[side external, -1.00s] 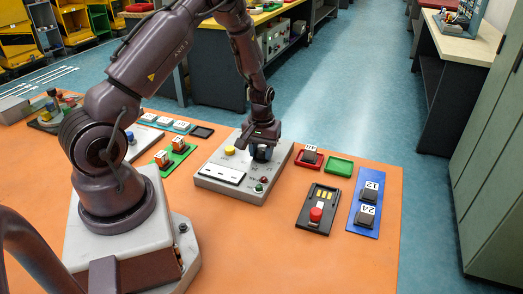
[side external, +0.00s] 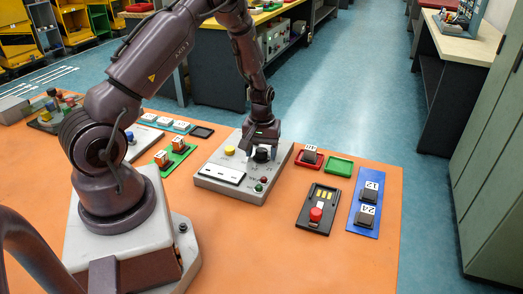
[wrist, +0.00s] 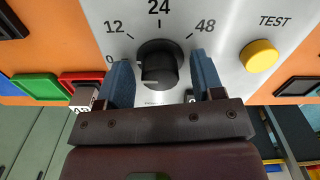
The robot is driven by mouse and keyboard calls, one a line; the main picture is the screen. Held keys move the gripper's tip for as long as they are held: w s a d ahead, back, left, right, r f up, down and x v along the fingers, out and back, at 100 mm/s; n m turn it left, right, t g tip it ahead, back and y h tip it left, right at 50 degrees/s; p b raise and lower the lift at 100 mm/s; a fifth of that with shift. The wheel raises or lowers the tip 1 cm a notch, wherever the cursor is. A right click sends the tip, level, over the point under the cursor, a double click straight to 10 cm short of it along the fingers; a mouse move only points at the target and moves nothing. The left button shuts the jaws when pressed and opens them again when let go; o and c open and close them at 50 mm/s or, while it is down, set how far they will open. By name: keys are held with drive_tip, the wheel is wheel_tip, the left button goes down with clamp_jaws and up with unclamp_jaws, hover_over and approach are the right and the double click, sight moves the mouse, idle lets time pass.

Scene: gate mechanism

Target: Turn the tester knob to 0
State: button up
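The tester (side external: 228,179) is a light grey box on the orange table. Its black round knob (wrist: 158,64) sits on a dial marked 0, 12, 24 and 48 in the wrist view. A pale mark shows low on the knob, but I cannot tell surely which number it points to. My gripper (wrist: 161,72) is open, with one blue finger on each side of the knob and a gap to both. In the side view my gripper (side external: 263,146) is at the knob, pointing down. The yellow TEST button (wrist: 259,56) is right of the dial in the wrist view.
A red tray (side external: 307,159) with a block marked 48 and an empty green tray (side external: 339,166) lie right of the tester. A black panel with a red button (side external: 316,213) and a blue board (side external: 366,201) with blocks 12 and 24 are farther right.

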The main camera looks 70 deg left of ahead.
sight(262, 150)
wheel_tip(262, 150, up, 13)
idle(0.6)
drive_tip(key=s+d+r+m+t, duration=0.2)
drive_tip(key=s+d+r+m, duration=0.3)
drive_tip(key=s+d+r, duration=0.2)
drive_tip(key=s+d+r+m+t, duration=0.3)
drive_tip(key=s+d+r+m, duration=0.3)
drive_tip(key=d+r, duration=0.5)
drive_tip(key=shift+s+d+t, duration=0.3)
drive_tip(key=shift+s+d, duration=0.55)
drive_tip(key=shift+s, duration=0.2)
